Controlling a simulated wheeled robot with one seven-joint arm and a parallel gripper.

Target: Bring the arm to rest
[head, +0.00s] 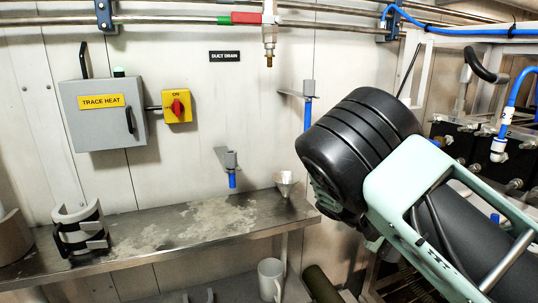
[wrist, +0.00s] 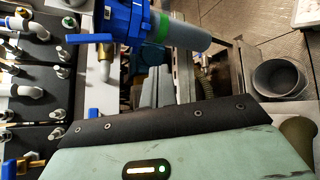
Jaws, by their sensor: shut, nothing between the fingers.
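My arm (head: 440,200), black and teal, reaches up across the right half of the head view, with a thick black ribbed joint at its upper end. Its teal housing with a small lit status strip (wrist: 147,170) fills the bottom of the wrist view. I cannot make out my gripper's fingers in either view. No held object shows. The arm hides part of the right wall and the bench's right side in the head view.
A steel bench (head: 190,228) runs along the wall, bearing a clamp-like holder (head: 80,230) and a funnel (head: 285,180). A trace heat box (head: 103,115) hangs above. In the wrist view, a blue fitting (wrist: 125,22) and a grey bucket (wrist: 278,80) lie beyond my arm.

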